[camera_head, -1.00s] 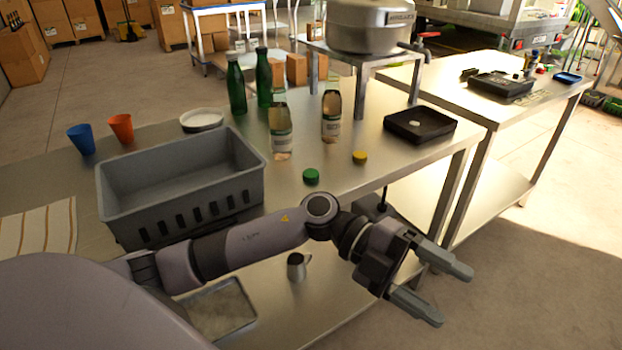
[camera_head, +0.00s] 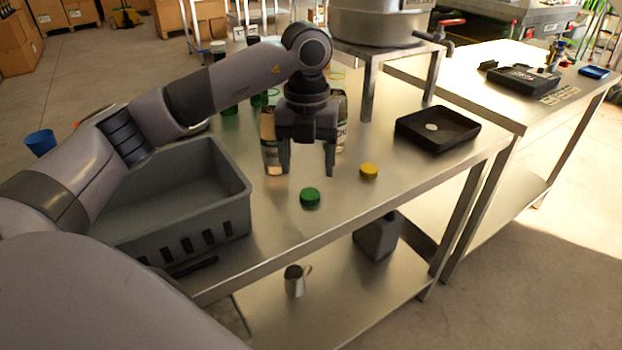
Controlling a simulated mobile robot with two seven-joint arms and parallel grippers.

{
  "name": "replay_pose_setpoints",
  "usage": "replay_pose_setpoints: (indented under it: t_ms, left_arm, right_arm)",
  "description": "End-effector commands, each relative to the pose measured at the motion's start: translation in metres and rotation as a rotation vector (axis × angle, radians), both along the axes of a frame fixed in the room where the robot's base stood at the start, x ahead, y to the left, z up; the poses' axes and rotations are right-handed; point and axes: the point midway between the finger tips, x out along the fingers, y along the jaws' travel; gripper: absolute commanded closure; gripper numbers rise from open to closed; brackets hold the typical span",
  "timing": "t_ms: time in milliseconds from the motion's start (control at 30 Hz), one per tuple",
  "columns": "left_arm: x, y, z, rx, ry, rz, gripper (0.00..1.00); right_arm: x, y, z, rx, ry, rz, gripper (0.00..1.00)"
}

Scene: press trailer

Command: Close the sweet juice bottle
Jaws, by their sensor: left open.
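Two clear labelled bottles stand upright on the steel table (camera_head: 375,210). The left bottle (camera_head: 268,150) and the right bottle (camera_head: 342,125) are partly hidden behind my left gripper; I cannot tell which one is the sweet juice. A green cap (camera_head: 310,197) and a yellow cap (camera_head: 369,171) lie on the table in front of them. My left gripper (camera_head: 308,172) is open, fingers pointing down, above the table near the bottles and behind the green cap. Nothing shows between its fingers. My right gripper is not in view.
A grey crate (camera_head: 240,190) stands at the left, with a blue cup (camera_head: 40,143) beyond it. Green bottles (camera_head: 229,108) are partly hidden behind my arm. A black tray (camera_head: 437,128) lies at right, near a metal press (camera_head: 382,25). The front right tabletop is clear.

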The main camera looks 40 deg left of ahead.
Motion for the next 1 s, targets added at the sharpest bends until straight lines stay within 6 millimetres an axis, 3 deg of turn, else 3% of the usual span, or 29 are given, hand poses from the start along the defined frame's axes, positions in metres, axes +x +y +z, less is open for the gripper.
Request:
replay_pose_setpoints:
  t_ms: [467, 733, 1000]
  left_arm:
    - [0.0, 0.003, 0.001, 0.009, -0.002, 0.007, 0.3]
    - [0.0, 0.002, -0.018, 0.009, 0.0, 0.007, 0.3]
    - [0.001, 0.002, -0.019, 0.008, -0.001, 0.006, 0.3]
  right_arm:
    - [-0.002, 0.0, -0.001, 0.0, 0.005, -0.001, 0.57]
    - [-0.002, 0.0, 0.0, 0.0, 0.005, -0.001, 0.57]
    - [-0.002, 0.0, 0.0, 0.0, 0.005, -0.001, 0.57]
